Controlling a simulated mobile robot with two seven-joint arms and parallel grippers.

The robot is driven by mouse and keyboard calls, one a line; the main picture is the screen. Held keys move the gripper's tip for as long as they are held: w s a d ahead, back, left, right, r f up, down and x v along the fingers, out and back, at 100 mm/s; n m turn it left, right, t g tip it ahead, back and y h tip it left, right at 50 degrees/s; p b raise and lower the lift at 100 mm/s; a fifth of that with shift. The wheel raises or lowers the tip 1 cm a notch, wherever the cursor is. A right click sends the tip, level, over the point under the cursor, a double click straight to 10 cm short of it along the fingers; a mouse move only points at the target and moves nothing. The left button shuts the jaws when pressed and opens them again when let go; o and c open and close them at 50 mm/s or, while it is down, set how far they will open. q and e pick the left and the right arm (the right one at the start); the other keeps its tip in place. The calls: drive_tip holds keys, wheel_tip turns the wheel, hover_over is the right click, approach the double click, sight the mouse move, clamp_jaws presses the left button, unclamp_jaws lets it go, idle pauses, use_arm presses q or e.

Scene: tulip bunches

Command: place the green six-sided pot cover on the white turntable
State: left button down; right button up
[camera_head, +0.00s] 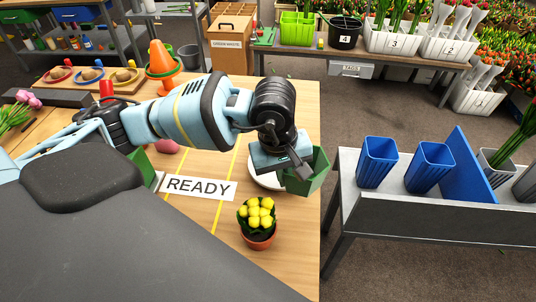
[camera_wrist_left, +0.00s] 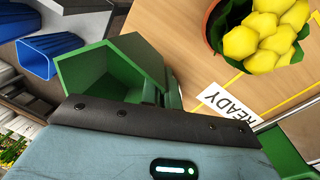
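The green six-sided pot cover (camera_head: 312,174) is at the table's right edge in the head view, tilted, its open hollow showing in the left wrist view (camera_wrist_left: 98,75). My left gripper (camera_head: 299,167) is shut on one wall of it; the fingers (camera_wrist_left: 165,92) pinch the rim in the wrist view. The white turntable (camera_head: 264,181) shows as a pale curved edge just left of and below the cover; my gripper and the cover hide most of it. The cover appears held above its right side; I cannot tell whether they touch. My right gripper is not in view.
A terracotta pot with yellow tulips (camera_head: 258,225) stands close in front of the turntable. Right of the table, past a gap, a grey bench carries blue pots (camera_head: 376,163).

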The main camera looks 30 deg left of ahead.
use_arm(q)
drive_tip(key=w+a, duration=0.2)
drive_tip(key=a, duration=0.1)
drive_tip(key=w+a, duration=0.2)
drive_tip(key=a, duration=0.1)
drive_tip(key=w+a+f, duration=0.1)
drive_tip(key=w+a, duration=0.1)
drive_tip(key=a, duration=0.1)
drive_tip(key=shift+a+p, duration=0.1)
drive_tip(key=shift+p, duration=0.3)
drive_tip(key=shift+f, duration=1.75)
drive_tip(key=shift+f, duration=0.1)
drive_tip(key=c, duration=1.6)
unclamp_jaws()
drive_tip(key=r, duration=0.4)
drive_tip(key=s+r, duration=0.1)
drive_tip(key=r, duration=0.3)
drive_tip(key=a+r, duration=0.1)
drive_tip(key=r, duration=0.3)
drive_tip(key=shift+s+a, duration=0.1)
drive_tip(key=shift+s, duration=0.05)
